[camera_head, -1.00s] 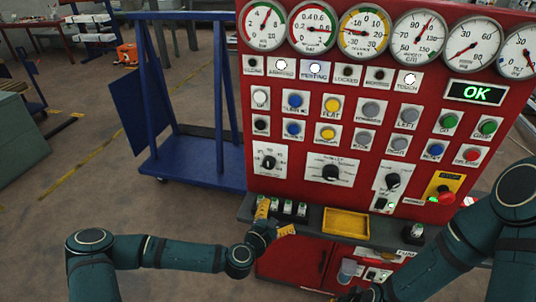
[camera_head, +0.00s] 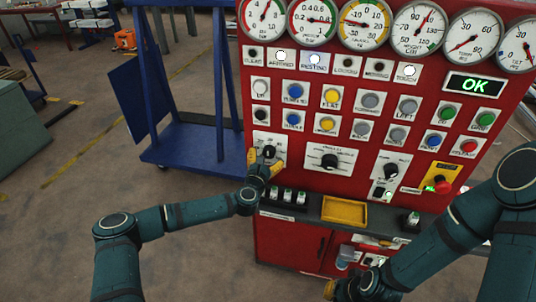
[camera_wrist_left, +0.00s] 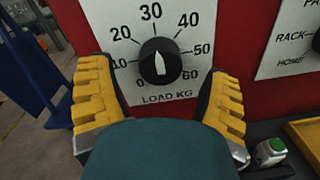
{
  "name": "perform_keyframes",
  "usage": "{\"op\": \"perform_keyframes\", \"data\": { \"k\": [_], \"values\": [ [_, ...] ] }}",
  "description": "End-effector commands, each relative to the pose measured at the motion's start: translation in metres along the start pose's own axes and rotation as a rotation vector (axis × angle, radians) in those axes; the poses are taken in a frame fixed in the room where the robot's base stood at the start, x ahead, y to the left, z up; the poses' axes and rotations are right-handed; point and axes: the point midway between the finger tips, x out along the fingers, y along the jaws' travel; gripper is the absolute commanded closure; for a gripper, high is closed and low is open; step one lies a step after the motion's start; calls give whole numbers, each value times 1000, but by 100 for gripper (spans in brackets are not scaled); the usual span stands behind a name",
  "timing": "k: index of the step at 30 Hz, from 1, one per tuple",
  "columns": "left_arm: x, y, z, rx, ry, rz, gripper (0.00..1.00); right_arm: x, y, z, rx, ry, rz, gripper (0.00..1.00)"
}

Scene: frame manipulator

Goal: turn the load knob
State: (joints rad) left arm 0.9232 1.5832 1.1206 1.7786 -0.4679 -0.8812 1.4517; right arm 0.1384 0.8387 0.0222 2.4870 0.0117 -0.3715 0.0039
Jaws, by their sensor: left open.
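The load knob (camera_wrist_left: 160,62) is a round black knob on a white plate marked LOAD KG, with numbers up to 60. Its white pointer faces up, roughly toward 30. In the head view the knob (camera_head: 269,151) is at the panel's lower left, partly behind my left gripper (camera_head: 265,162). My left gripper is open, with its yellow ridged fingers on either side of the knob in the wrist view and a gap to it on both sides. Whether the tips touch the plate cannot be told. My right gripper (camera_head: 342,290) is low at the bottom, partly hidden by its arm.
The red panel (camera_head: 300,110) carries gauges, buttons and other knobs, with another selector (camera_head: 329,161) to the right. Below is a grey ledge (camera_head: 385,217) with a yellow tray (camera_head: 345,222) and several small switches. A blue cart (camera_head: 200,158) stands to the left.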

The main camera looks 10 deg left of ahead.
Motion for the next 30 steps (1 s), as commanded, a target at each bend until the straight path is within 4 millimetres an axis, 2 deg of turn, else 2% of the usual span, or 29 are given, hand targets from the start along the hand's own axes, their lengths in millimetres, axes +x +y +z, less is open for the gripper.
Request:
{"op": "perform_keyframes", "data": {
  "k": [6,17,21,23,30],
  "values": [
    [19,0,0,1,0,1,22,-1,0,0,0,0,0,100],
    [22,0,0,0,1,-1,21,-1,0,0,0,0,0,100],
    [21,0,0,0,1,-1,70,-1,0,0,0,0,0,100],
    [21,0,0,0,1,-1,91,-1,0,0,0,0,0,100],
    [21,0,0,9,1,-1,92,0,0,0,0,0,0,100]
  ]
}}
